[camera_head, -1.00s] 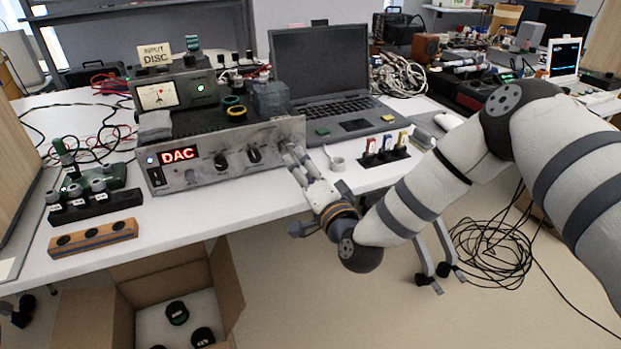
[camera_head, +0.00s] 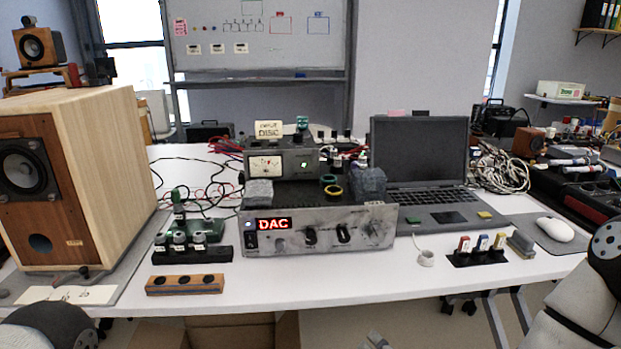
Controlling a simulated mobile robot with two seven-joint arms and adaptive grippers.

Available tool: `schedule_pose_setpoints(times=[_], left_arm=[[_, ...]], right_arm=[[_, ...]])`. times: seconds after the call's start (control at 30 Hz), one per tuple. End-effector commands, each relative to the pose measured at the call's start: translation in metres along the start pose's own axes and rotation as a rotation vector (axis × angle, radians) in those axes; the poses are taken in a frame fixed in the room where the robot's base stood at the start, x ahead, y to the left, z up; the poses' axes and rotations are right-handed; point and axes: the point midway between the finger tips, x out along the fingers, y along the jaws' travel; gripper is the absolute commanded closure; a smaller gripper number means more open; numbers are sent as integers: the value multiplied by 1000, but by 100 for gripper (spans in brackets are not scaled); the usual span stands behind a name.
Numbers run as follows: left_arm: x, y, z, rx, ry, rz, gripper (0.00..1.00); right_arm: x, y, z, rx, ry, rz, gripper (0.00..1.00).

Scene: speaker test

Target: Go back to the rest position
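The silver amplifier (camera_head: 370,228) with a red lit "DAC" display stands on the white table (camera_head: 330,282) in the middle. My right arm comes in at the lower right. What looks like the tip of my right gripper (camera_head: 376,341) shows at the bottom edge, in front of and below the table's front edge, apart from the amplifier. Most of this gripper is cut off, so I cannot tell if it is open or shut. A dark rounded part at the lower left looks like my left arm; its gripper is out of view.
A wooden speaker (camera_head: 112,150) stands at the left. A laptop (camera_head: 420,150) is behind the amplifier to the right. A wooden block with holes (camera_head: 185,284), a small white cup (camera_head: 426,258), a switch row (camera_head: 480,250) and a mouse (camera_head: 555,229) lie near the front. A cardboard box is below.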

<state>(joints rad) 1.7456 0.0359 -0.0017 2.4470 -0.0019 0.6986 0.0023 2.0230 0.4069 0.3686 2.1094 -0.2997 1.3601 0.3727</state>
Motion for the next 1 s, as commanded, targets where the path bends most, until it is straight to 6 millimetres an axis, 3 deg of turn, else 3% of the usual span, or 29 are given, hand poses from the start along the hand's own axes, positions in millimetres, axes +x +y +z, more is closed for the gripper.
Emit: schedule_pose_setpoints(times=[0.1, 0.17, 0.2, 0.3, 0.4, 0.5, 0.6, 1.0], left_arm=[[-18, 0, -8, -1, 45, 2, 100], [-24, 1, -11, -1, 62, 3, 100], [-29, 1, -13, -1, 74, 3, 100], [-38, 1, -18, -1, 101, 5, 100], [-45, 1, -21, -2, 120, 6, 100], [-49, 1, -23, -2, 130, 6, 100], [-49, 2, -23, -2, 131, 6, 100], [-49, 2, -23, -2, 131, 6, 100]], right_arm=[[-60, 53, 78, -168, -308, 200, 50], [-100, 84, 110, -252, -468, 302, 50], [-131, 104, 126, -306, -574, 369, 50], [-209, 143, 152, -421, -815, 519, 50], [-274, 168, 158, -500, -1000, 635, 50], [-315, 180, 158, -543, -1113, 705, 50], [-332, 184, 157, -556, -1161, 734, 50], [-333, 185, 157, -557, -1165, 736, 50]])
